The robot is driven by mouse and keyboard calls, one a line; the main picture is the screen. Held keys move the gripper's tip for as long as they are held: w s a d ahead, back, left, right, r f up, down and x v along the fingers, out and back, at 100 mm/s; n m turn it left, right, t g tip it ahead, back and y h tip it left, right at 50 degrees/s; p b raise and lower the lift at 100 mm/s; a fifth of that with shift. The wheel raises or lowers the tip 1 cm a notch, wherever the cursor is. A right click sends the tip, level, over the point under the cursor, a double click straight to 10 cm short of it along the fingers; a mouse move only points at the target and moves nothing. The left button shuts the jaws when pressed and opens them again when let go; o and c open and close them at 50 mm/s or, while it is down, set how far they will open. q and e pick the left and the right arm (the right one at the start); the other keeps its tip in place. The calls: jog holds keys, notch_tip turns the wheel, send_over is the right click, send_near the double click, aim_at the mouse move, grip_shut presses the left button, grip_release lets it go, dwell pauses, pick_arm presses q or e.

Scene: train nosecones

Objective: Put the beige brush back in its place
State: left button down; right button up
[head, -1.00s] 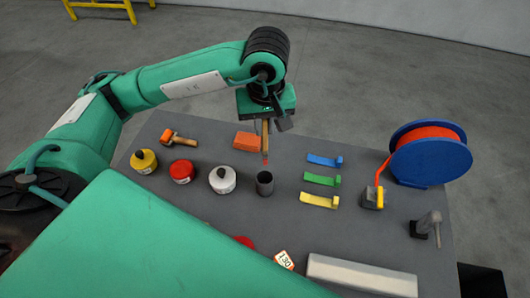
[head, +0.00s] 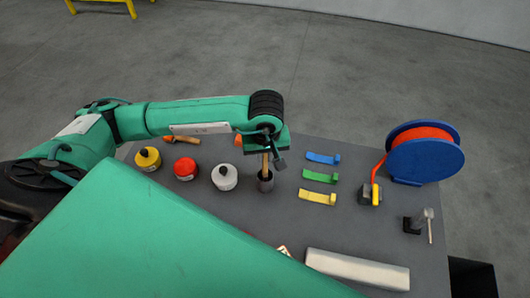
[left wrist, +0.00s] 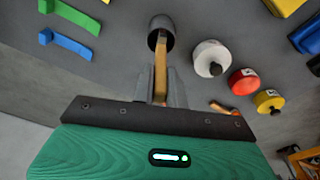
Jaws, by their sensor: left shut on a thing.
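The beige brush (head: 265,164) hangs upright from my left gripper (head: 267,152). In the head view its lower end goes down into the mouth of a dark grey cup (head: 266,184) on the table. In the left wrist view the brush handle (left wrist: 160,72) runs between the fingers (left wrist: 161,98) to the cup (left wrist: 168,24), and its tip lies within the cup's opening. My left gripper is shut on the upper handle, above the cup. Whether the brush touches the cup's bottom is hidden. My right gripper is not in view.
White (head: 224,180), red (head: 186,169) and yellow (head: 148,160) jars stand left of the cup. Blue, green (head: 319,176) and yellow strips lie to its right. A blue reel (head: 425,158) stands at the far right, a pale long block (head: 357,270) at the front.

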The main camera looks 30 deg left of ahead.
pick_arm(q)
jog(key=c, duration=1.8)
grip_release()
jog(key=shift+f, duration=0.1)
jog(key=shift+c, duration=0.2)
jog(key=o, duration=0.4)
jog(key=shift+c, duration=0.2)
jog(key=shift+o, duration=0.4)
jog(key=shift+r, duration=0.2)
notch_tip(320, 180, up, 12)
jog(key=s+b, duration=0.1)
jog(key=b, duration=0.3)
jog(key=shift+d+b, duration=0.4)
jog(key=shift+d, duration=0.05)
jog(key=shift+s+f, duration=0.1)
jog(key=shift+f, duration=0.05)
